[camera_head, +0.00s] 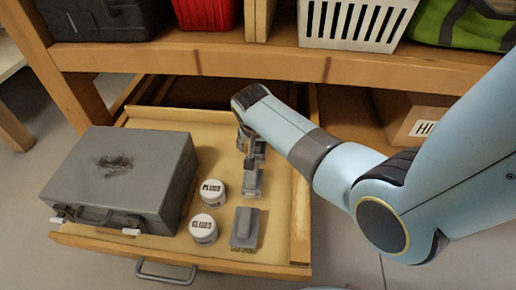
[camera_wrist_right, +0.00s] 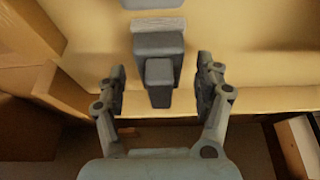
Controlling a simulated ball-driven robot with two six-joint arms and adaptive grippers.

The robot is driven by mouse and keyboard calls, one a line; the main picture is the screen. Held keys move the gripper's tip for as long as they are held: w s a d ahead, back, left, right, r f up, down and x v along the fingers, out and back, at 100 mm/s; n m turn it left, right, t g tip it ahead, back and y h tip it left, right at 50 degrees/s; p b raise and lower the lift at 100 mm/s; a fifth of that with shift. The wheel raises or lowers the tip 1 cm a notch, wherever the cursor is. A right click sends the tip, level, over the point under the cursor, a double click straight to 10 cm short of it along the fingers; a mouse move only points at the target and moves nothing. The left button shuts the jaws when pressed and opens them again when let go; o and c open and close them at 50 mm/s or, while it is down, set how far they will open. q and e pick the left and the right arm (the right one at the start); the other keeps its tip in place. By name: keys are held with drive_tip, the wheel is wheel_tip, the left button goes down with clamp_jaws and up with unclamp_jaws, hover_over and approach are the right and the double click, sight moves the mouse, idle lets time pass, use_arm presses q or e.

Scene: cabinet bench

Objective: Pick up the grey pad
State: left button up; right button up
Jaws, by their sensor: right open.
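A grey pad (camera_head: 252,183) with a raised narrower grip lies in the open drawer, partly hidden by my right gripper. In the right wrist view the grey pad (camera_wrist_right: 160,45) shows with a paler edge at its far end. A second, similar grey block (camera_head: 245,228) lies nearer the drawer front; its edge shows at the top of the wrist view (camera_wrist_right: 152,4). My right gripper (camera_head: 250,160) is over the first pad. In the wrist view its fingers (camera_wrist_right: 161,75) are apart, one on each side of the pad's grip, with nothing held. My left gripper is out of view.
The wooden drawer (camera_head: 75,233) also holds a grey case (camera_head: 130,170) at the left and two white labelled jars (camera_head: 212,190) (camera_head: 203,228) beside the pads. The cabinet's front rail (camera_head: 255,65) is close behind my right arm. A cardboard box (camera_head: 410,120) sits at the right.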

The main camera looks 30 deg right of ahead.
drive_tip(key=shift+c, duration=0.2)
drive_tip(key=c, duration=1.2)
drive_tip(key=shift+c, duration=0.2)
